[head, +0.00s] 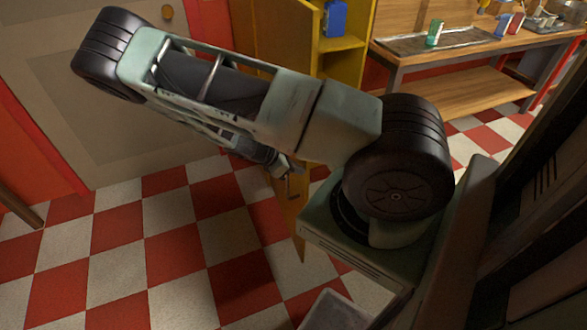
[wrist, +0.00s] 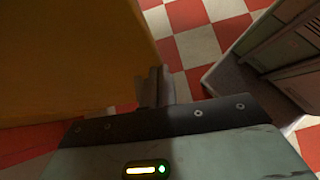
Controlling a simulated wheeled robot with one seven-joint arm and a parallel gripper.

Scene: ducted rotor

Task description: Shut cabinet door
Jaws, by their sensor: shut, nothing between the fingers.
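A yellow cabinet (head: 342,58) stands open at the back of the head view, with shelves inside. Its yellow-brown door (head: 268,40) stands swung out. A lower piece of the door (head: 292,220) shows below my arm, with a small dark handle; my arm hides the middle. In the wrist view, the door's broad yellow face (wrist: 65,55) fills the left side. My gripper (head: 294,167) is shut and empty, close to the door near the handle. Its fingers (wrist: 156,88) are beside the door's edge in the wrist view; I cannot tell whether they touch it.
A blue object (head: 335,18) stands on a cabinet shelf. A wooden workbench (head: 460,50) with small items is at the back right. A grey door (head: 75,100) is at the left. The red and white checkered floor (head: 140,260) is clear at lower left.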

